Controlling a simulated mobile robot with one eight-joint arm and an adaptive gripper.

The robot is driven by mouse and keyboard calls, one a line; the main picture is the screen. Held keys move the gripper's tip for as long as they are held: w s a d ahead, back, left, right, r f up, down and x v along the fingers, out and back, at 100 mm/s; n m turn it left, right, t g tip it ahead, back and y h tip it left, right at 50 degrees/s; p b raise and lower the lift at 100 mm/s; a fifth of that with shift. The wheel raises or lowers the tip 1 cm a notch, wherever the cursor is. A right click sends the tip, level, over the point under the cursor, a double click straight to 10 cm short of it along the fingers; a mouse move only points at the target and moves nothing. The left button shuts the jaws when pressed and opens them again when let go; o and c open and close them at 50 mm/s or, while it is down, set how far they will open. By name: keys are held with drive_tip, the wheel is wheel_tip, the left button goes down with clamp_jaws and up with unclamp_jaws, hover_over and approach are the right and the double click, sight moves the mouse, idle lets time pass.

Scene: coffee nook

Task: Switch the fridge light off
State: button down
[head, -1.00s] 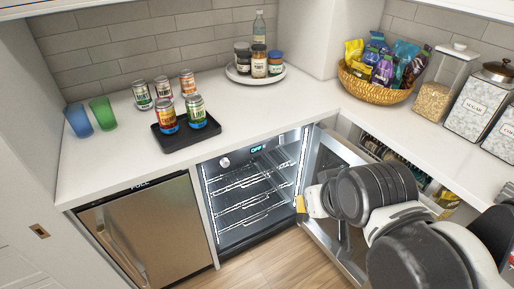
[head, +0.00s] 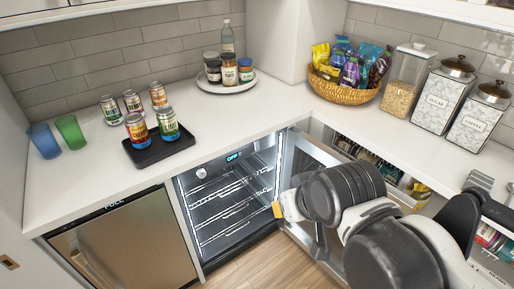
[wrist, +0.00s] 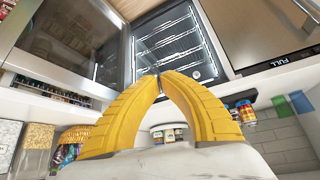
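The small fridge (head: 228,205) under the counter stands open, with bright light strips along its inner sides and wire shelves inside. A small lit display (head: 234,156) on its top panel seems to read OFF, and a round pale knob (head: 201,173) sits left of it. The glass door (head: 300,237) is swung out to the right. My gripper (head: 277,209) is in front of the opening's right edge, below the panel. In the wrist view, the yellow fingers (wrist: 159,77) meet at the tips, empty, with the fridge interior (wrist: 172,45) beyond. The knob (wrist: 196,74) shows past the right finger.
A steel appliance (head: 125,245) stands left of the fridge. On the counter are a black tray (head: 160,152) with cans, two cups (head: 70,132), a round tray of jars (head: 208,86), a snack basket (head: 345,92) and canisters (head: 440,98). An open drawer (head: 420,188) is behind my arm.

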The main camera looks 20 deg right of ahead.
idle(0.3)
drive_tip(key=w+d+f+m+t+y, duration=0.15)
drive_tip(key=w+m, duration=0.25)
drive_tip(key=w, duration=0.9)
drive_tip(key=w+d+m+y, duration=0.2)
drive_tip(key=w+m, duration=0.1)
drive_tip(key=w, duration=1.1)
drive_tip(key=w+d+f+m+t, duration=0.1)
drive_tip(key=w+d+f+m, duration=0.1)
drive_tip(key=w+d+f, duration=0.2)
drive_tip(key=w+d+f+m+t+p, duration=0.1)
drive_tip(key=w+d+f+m, duration=0.2)
drive_tip(key=f, duration=0.7)
drive_tip(key=w+d+f+m+t, duration=0.1)
drive_tip(key=w+d+f+m, duration=0.1)
drive_tip(key=w+d+f, duration=0.3)
wheel_tip(320, 180, down, 2)
drive_tip(key=shift+w+d+f+t, duration=0.1)
drive_tip(key=shift+w+d+t, duration=0.05)
drive_tip(key=shift+d+t, duration=0.2)
drive_tip(key=shift+y, duration=0.25)
